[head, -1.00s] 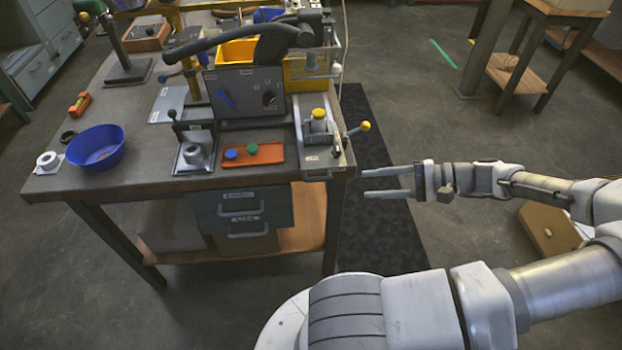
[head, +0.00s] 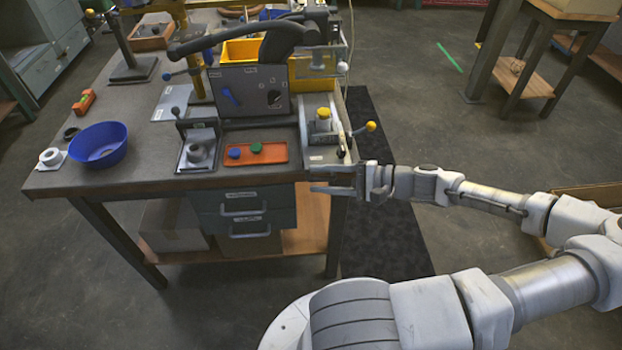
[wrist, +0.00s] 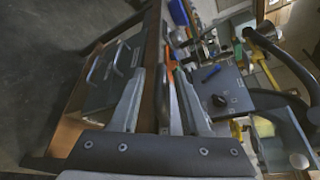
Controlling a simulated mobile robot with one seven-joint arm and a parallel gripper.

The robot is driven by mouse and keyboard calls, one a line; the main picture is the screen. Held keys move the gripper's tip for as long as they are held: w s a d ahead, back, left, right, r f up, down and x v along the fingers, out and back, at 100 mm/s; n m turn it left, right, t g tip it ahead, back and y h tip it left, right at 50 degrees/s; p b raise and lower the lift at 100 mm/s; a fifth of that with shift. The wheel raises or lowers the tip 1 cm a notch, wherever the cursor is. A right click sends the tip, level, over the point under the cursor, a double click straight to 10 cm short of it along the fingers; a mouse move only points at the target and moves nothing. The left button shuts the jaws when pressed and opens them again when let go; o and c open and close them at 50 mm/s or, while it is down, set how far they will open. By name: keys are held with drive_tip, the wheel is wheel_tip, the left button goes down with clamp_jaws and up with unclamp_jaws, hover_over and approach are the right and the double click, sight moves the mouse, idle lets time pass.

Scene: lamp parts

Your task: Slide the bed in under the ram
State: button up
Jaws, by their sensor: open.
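The bed (head: 323,138) is a grey carriage with a yellow-topped knob, on a pale rail at the table's right front. It stands in front of the press (head: 247,92), a dark machine with a long black lever and a yellow-framed clear guard (head: 312,66). I cannot make out the ram clearly; the guard and housing cover that area. My gripper (head: 312,179) is open and empty at the table's front right edge, just below the near end of the rail, apart from the bed. In the wrist view its two fingers (wrist: 160,72) point towards the table edge.
A yellow ball-ended lever (head: 370,127) sticks out right of the rail. An orange tray (head: 270,158) with blue and green pieces lies left of it. A blue bowl (head: 98,145) stands at the left front.

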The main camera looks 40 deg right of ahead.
drive_tip(key=shift+x, duration=1.4)
drive_tip(key=shift+c, duration=0.3)
clamp_jaws()
drive_tip(key=shift+f, duration=0.1)
